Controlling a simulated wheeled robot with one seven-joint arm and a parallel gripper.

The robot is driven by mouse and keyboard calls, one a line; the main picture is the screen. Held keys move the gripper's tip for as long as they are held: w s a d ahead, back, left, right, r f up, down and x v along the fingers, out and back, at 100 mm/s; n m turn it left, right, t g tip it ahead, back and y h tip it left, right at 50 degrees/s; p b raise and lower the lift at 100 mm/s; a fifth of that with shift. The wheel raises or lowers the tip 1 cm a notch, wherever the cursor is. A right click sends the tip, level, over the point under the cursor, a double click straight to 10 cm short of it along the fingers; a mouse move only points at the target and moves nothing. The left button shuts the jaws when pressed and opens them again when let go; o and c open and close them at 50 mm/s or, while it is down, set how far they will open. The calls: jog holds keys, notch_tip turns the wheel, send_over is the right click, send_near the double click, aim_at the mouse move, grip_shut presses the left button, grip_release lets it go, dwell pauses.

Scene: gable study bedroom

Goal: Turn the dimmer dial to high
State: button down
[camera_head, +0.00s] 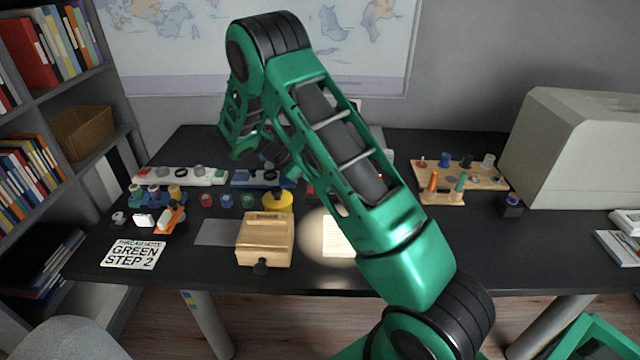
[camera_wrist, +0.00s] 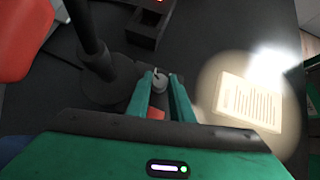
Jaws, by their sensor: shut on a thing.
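The dimmer dial (camera_wrist: 159,82) is a small grey knob with a pale pointer mark on top, seen in the wrist view beside a dark round lamp base (camera_wrist: 108,88). My gripper (camera_wrist: 162,80) has its two green fingers on either side of the dial, shut on it. The pointer slants toward the top of the picture; I cannot read a scale. The lamp's dark stem (camera_wrist: 88,40) rises left of the fingers. A lit patch falls on a printed sheet (camera_wrist: 248,100) to the right. In the head view my arm hides the dial and the fingers.
A dark open box (camera_wrist: 148,24) stands beyond the dial. On the black desk are a wooden box (camera_head: 265,240), a yellow round object (camera_head: 278,201), a peg board (camera_head: 462,172) and a sign card (camera_head: 134,254). A large pale machine (camera_head: 575,145) stands right.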

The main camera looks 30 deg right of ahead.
jog(key=shift+w+a+r, duration=0.1)
jog(key=shift+w, duration=0.15)
jog(key=c, duration=1.6)
grip_release()
jog(key=shift+s, duration=0.1)
jog(key=shift+o, duration=0.2)
jog(key=v, duration=1)
jog(key=shift+a+r, duration=0.2)
jog(key=shift+a, duration=0.05)
